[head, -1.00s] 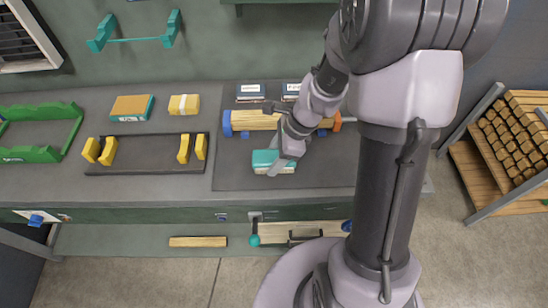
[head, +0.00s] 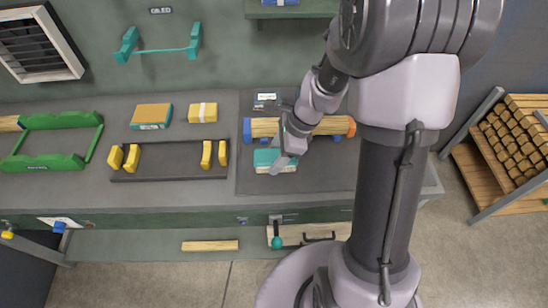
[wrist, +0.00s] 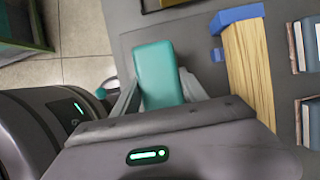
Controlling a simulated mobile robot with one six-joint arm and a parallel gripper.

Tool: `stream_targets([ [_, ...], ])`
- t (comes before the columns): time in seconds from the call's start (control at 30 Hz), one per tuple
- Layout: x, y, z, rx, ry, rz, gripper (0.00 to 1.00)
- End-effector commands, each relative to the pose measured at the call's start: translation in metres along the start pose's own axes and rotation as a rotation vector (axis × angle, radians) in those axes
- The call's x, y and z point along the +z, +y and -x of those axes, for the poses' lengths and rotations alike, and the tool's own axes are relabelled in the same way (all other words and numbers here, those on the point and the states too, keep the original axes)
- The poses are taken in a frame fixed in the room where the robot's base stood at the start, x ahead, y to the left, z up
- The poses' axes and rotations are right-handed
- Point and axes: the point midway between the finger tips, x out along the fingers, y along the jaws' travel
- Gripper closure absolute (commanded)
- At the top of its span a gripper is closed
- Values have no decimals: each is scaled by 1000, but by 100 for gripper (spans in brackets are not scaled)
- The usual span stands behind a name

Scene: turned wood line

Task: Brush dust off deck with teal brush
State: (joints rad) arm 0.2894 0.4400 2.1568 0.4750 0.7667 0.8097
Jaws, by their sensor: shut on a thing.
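The teal brush (head: 266,157) is in my gripper (head: 281,160), over the left part of the dark grey deck (head: 318,180), with a pale strip along its lower side. In the wrist view the teal brush (wrist: 156,65) stands between the two grey fingers of my gripper (wrist: 160,88), which are shut on it. Whether the brush touches the deck is hard to tell. No dust can be made out at this size.
A wooden bar (head: 338,125) with blue and orange ends lies on the deck just behind the brush. A dark tray (head: 165,160) with yellow holders is left. A green frame (head: 50,162) lies further left. Stacked wood (head: 510,135) is on a rack at right.

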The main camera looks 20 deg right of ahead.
Motion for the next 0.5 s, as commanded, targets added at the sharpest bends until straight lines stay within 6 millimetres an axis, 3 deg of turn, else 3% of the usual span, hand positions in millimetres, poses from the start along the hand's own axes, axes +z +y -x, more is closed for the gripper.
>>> stream_targets([
  [0.5, 13, -5, 43, 2, 0, 8, 87],
])
